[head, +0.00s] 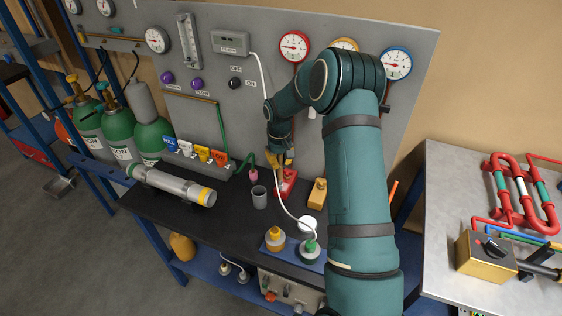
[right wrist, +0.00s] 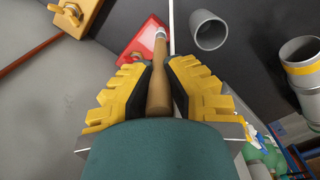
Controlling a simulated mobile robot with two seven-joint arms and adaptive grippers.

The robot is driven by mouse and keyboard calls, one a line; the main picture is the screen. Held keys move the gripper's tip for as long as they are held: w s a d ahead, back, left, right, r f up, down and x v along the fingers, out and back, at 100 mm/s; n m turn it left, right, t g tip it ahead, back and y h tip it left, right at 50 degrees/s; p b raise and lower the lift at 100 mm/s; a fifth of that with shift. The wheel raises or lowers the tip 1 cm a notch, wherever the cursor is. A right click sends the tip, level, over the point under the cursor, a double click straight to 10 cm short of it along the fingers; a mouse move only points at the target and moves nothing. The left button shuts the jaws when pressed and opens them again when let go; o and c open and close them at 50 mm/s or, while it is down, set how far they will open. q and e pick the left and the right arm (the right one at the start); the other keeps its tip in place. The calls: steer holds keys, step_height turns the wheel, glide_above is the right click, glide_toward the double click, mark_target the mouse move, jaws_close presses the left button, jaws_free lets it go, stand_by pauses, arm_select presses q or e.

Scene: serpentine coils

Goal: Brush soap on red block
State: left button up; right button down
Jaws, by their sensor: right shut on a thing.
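The red block (head: 288,184) lies on the dark bench top near the back panel; it also shows in the right wrist view (right wrist: 136,45). My right gripper (head: 281,158) is above it, pointing down. In the right wrist view its yellow fingers (right wrist: 160,75) are shut on a brush with a brown wooden handle (right wrist: 158,92). The brush's pale tip (right wrist: 160,33) overlaps the red block in that view; I cannot tell if they touch. A grey open cup (head: 259,198) stands to the left of the block; its inside looks dark. My left gripper is not in view.
A yellow block (head: 317,194) lies right of the red one. A yellow-topped bottle (head: 274,238) and a green-capped bottle (head: 310,251) stand at the front. A metal cylinder (head: 172,185) lies at left. A white cable (head: 262,75) hangs down the gauge panel.

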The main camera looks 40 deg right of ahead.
steer(key=r, duration=0.1)
steer(key=r+p, duration=0.1)
steer(key=r, duration=0.1)
steer(key=shift+w+d, duration=0.1)
steer(key=shift+d, duration=0.1)
step_height(320, 180, up, 2)
steer(key=shift+a+r+p, duration=0.1)
steer(key=shift+r+p, duration=0.15)
steer(key=shift+p, duration=0.55)
steer(key=shift+r+p, duration=0.4)
steer(key=shift+r, duration=0.3)
